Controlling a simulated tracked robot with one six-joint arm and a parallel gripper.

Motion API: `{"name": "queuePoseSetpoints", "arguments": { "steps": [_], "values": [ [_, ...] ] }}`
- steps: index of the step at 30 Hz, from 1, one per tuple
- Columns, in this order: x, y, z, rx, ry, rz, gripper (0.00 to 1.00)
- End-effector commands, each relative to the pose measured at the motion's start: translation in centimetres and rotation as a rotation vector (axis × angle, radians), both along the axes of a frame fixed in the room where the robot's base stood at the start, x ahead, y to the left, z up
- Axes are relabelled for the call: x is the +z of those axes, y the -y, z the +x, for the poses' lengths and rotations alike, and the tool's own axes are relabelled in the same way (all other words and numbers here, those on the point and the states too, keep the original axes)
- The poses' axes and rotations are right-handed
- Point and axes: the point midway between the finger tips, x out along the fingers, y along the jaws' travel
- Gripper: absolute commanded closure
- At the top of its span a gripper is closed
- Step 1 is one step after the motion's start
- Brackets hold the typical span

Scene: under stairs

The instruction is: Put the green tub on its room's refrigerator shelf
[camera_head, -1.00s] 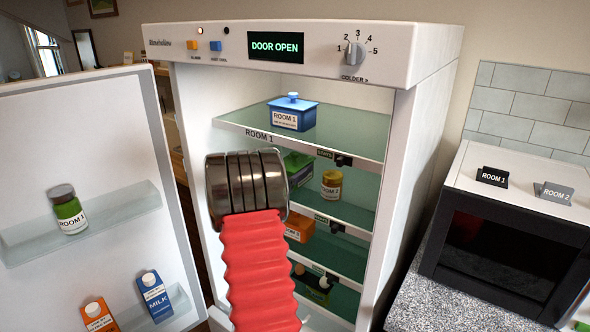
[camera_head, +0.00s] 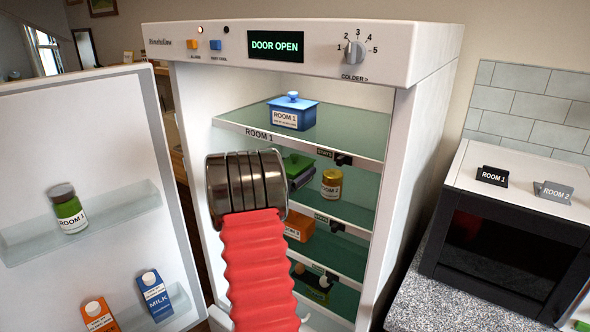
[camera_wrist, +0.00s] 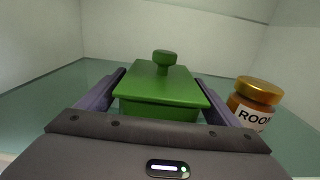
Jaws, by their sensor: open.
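The green tub (camera_wrist: 160,88), with a knobbed lid, sits on a glass shelf inside the open refrigerator. In the wrist view my gripper (camera_wrist: 162,90) has its two fingers apart, one along each side of the tub. Whether they touch it I cannot tell. In the head view the green tub (camera_head: 298,165) shows beside my wrist on the second shelf (camera_head: 345,210), below the top shelf marked ROOM 1 (camera_head: 352,135).
A yellow-lidded jar (camera_wrist: 254,100) stands close to the tub's right. A blue ROOM 1 tub (camera_head: 292,114) is on the top shelf. An orange box (camera_head: 299,226) is on a lower shelf. The open door (camera_head: 90,140) stands left, holding a jar and cartons.

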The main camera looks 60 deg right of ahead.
Motion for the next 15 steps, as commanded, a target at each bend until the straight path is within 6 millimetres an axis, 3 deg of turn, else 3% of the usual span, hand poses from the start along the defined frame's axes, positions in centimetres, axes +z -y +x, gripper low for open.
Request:
{"name": "queuePoseSetpoints", "arguments": {
  "steps": [8, 15],
  "values": [
    [0.2, -1.7, 0.3, 0.001, 0.000, 0.001, 0.15],
    [0.2, -5.7, 1.0, 0.002, 0.000, 0.000, 0.15]
  ]
}}
